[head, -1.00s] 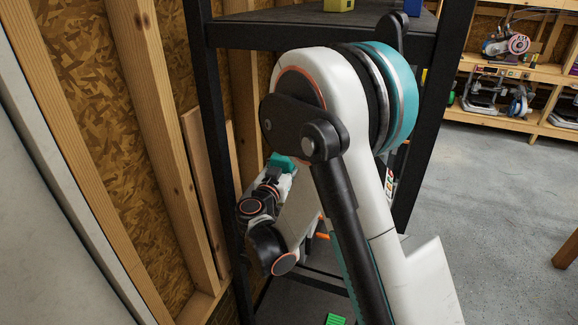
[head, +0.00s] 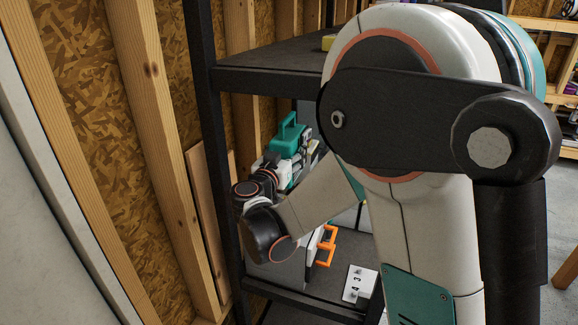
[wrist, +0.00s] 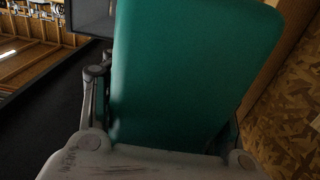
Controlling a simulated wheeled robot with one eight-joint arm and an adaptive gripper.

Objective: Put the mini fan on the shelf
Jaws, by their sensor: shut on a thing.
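A teal thing with a loop handle (head: 288,138), which looks like the mini fan, is at the tip of my gripper (head: 294,158). In the wrist view its broad teal face (wrist: 195,75) fills the space between the fingers of my gripper (wrist: 165,125), which is shut on it. The black shelf rack (head: 275,80) stands around it, and the fan is below the rack's upper board. My own arm hides much of the rack and part of the fan. I cannot tell whether the fan touches a board.
On the rack's lower board are a grey box (head: 280,270), an orange handle (head: 327,245) and a white numbered card (head: 360,284). A wooden stud wall (head: 165,130) runs close along the left.

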